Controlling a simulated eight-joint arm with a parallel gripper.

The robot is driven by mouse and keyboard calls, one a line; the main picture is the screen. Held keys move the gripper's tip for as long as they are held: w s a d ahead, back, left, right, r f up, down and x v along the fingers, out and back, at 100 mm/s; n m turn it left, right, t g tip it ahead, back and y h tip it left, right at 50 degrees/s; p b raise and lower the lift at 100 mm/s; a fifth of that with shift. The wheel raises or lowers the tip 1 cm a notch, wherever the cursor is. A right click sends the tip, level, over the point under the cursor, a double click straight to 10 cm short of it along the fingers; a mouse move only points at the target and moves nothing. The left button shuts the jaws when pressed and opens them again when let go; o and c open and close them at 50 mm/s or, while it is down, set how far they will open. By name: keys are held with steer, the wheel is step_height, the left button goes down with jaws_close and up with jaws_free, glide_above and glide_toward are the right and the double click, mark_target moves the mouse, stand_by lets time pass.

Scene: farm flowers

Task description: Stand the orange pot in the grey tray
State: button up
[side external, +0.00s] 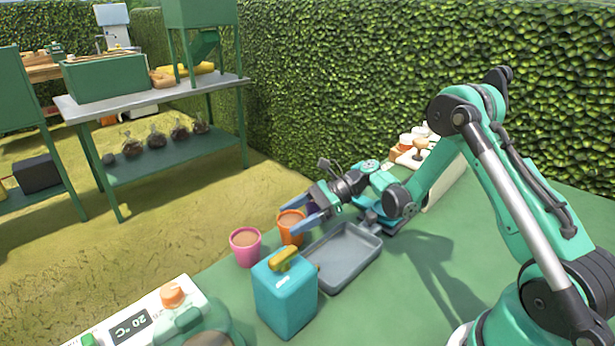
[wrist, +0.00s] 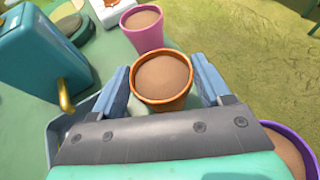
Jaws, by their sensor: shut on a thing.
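The orange pot (side external: 291,226), filled with brown soil, is upright between the two blue fingers of my gripper (side external: 296,219). In the wrist view the orange pot (wrist: 163,103) sits between the fingers of my gripper (wrist: 160,72), which is shut on it. Whether its base touches the green table cannot be told. The grey tray (side external: 345,282) is empty on the table, just right of the pot in the side view. Only part of the tray's rim (wrist: 54,135) shows at the left of the wrist view.
A pink pot (side external: 245,249) stands left of the orange one. A purple pot (wrist: 288,150) is beside my gripper, mostly hidden in the side view. A teal can (side external: 286,297) with a yellow handle stands close to the tray's near left side. A white temperature device (side external: 140,318) is in front.

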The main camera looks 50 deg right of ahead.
steer(key=shift+f, duration=0.15)
steer(key=o, duration=1.4)
steer(key=v, duration=0.5)
steer(key=shift+s+d+r, duration=0.1)
steer(key=shift+d+r, duration=0.05)
steer(key=shift+r, duration=0.05)
steer(key=s+a+r+n+h, duration=0.2)
steer(key=s+n+h, duration=0.1)
steer(key=n, duration=0.4)
steer(key=s+a+r+n+t+h, duration=0.1)
steer(key=s+a+r+n+h, duration=0.1)
steer(key=n, duration=0.6)
steer(key=s+a+r+n+h, duration=0.2)
steer(key=s+r+n+h, duration=0.2)
steer(key=n+h, duration=0.3)
steer(key=shift+s+a+n, duration=0.2)
steer(key=shift+s+n, duration=0.4)
steer(key=shift+s, duration=0.1)
